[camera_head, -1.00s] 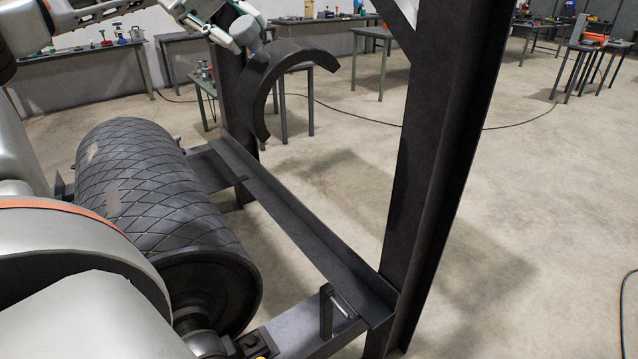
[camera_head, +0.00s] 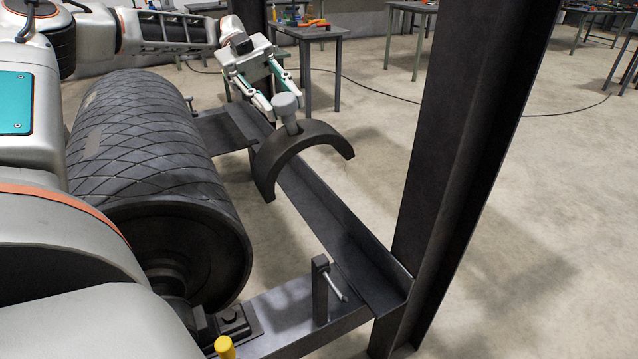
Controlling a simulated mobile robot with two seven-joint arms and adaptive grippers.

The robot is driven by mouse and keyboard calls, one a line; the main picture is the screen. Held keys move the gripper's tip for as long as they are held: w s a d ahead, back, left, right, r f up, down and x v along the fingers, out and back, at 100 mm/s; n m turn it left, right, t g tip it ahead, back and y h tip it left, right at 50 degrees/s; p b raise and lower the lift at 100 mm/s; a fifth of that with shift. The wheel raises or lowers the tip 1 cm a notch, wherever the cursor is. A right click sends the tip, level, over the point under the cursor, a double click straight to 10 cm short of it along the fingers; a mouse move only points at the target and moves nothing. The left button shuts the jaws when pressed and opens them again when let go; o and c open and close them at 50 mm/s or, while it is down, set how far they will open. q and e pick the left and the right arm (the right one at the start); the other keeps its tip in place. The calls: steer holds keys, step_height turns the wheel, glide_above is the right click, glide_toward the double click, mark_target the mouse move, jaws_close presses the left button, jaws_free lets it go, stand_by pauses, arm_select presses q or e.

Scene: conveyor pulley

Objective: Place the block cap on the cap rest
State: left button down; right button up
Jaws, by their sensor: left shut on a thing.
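The block cap (camera_head: 318,133) is a dark half-ring arch with a grey round-headed knob (camera_head: 287,106) on top. My left gripper (camera_head: 277,109) is shut on it at the knob. The cap hangs tilted with its open side down, in front of the dark angle rail (camera_head: 325,205) in the picture. I cannot tell whether it touches the rail. No part is clearly recognisable as the cap rest; the rail runs beneath the cap in view. My right gripper is not in view.
A ribbed conveyor pulley (camera_head: 140,150) lies left of the rail. A steel column (camera_head: 455,150) stands on the right. A short upright post with a handle (camera_head: 320,288) and a yellow-topped part (camera_head: 225,347) are at the front. Worktables (camera_head: 310,35) stand behind.

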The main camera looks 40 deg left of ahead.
arm_select(q)
steer(key=w+f+n+g+b, duration=0.1)
steer(key=f+b, duration=1)
steer(key=f, duration=2.7)
steer(key=shift+w+n+h, duration=0.4)
steer(key=shift+w+n, duration=0.4)
steer(key=shift+w, duration=0.4)
steer(key=c, duration=2)
jaws_free()
steer(key=shift+s+f, duration=0.15)
steer(key=shift+f, duration=0.1)
steer(key=o, duration=0.3)
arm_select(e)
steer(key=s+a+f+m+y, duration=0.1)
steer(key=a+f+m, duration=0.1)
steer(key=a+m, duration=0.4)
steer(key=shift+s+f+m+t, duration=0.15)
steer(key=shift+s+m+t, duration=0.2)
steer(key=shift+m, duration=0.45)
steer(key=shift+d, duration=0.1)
